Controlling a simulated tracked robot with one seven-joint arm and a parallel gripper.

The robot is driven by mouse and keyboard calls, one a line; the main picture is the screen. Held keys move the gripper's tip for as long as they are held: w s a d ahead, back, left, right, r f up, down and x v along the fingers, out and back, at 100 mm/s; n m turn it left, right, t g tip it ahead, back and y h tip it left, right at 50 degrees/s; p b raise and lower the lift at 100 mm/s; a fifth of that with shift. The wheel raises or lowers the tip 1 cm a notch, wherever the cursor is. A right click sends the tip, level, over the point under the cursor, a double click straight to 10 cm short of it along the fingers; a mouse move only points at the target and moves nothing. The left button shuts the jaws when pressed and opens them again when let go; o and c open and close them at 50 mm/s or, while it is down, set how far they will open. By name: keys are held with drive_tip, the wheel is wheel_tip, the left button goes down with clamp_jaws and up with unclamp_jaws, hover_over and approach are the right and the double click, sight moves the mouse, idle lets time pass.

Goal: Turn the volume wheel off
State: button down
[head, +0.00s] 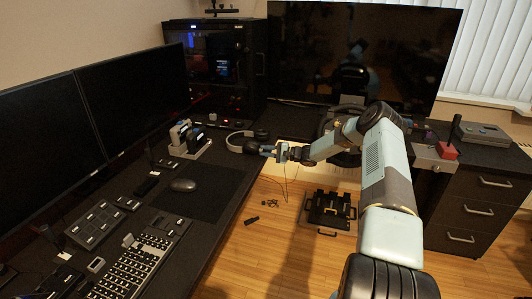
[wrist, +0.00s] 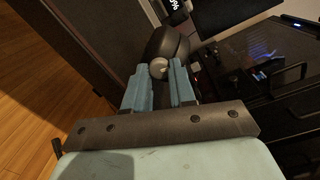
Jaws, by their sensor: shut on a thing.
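The dark headset (head: 236,144) lies on the desk's right edge in the head view. In the wrist view its rounded black ear cup (wrist: 172,42) is just beyond my fingertips. A small round grey wheel (wrist: 158,66) shows on the ear cup, between the tips of my two blue fingers. My gripper (head: 268,151) reaches the headset from the right. In the wrist view my gripper (wrist: 160,74) is shut on the wheel, one finger on each side. The wheel is too small to make out in the head view, and its setting cannot be read.
The black desk (head: 208,222) holds a keyboard (head: 140,262), a mouse (head: 183,185) and monitors on the left. A PC case (head: 215,62) stands behind the headset. A racing wheel (head: 345,128) is partly hidden behind my arm. Pedals (head: 330,210) sit on the open wooden floor.

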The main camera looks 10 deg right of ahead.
drive_tip(key=shift+s+n, duration=0.1)
drive_tip(key=shift+n, duration=0.8)
drive_tip(key=shift+f, duration=0.1)
drive_tip(key=c, duration=0.9)
unclamp_jaws()
drive_tip(key=v, duration=1.3)
drive_tip(key=shift+d, duration=0.35)
